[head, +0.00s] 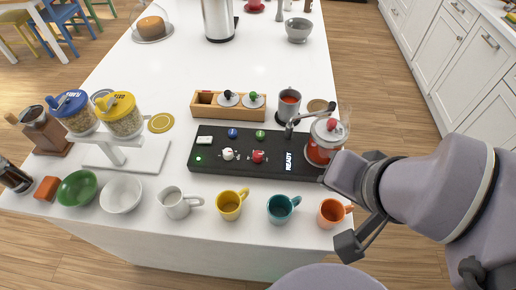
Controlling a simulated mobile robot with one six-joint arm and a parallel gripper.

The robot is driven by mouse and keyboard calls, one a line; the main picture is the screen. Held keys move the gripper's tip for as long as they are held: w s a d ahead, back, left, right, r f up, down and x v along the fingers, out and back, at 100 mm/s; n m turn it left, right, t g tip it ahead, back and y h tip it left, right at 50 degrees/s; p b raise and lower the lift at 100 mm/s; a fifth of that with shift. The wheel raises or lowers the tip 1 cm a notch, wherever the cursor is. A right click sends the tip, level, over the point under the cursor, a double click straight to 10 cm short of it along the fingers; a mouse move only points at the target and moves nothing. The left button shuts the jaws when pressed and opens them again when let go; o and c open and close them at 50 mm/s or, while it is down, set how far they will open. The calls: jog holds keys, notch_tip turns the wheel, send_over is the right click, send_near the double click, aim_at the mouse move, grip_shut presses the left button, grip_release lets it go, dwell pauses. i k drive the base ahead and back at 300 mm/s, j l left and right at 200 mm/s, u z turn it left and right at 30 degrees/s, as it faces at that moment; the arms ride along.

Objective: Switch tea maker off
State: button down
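The tea maker (255,172) is a long black panel on the white counter, with lit "READY" text at its right end. A small green light (198,158) glows at its left end, near a white rectangular piece (204,140). A white knob (228,154), a red knob (258,156), a blue button (232,133) and a green button (260,134) sit on the panel. A glass pot (323,142) of red liquid stands at its right end. My gripper (346,208) is at the right, its two fingers wide apart, near the pot and the orange mug (331,212). It appears empty.
A white mug (175,202), yellow mug (230,204) and teal mug (281,207) line the front edge. Behind the panel are a wooden box (204,104) and a grey cup (290,105). Two grain dispensers (119,118) stand left. The counter's back middle is clear.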

aim_at(202, 140)
jog(key=j+u, duration=0.2)
jog(key=j, duration=0.6)
jog(key=i+j+u, duration=0.2)
jog(key=j, duration=0.6)
jog(key=k, duration=0.05)
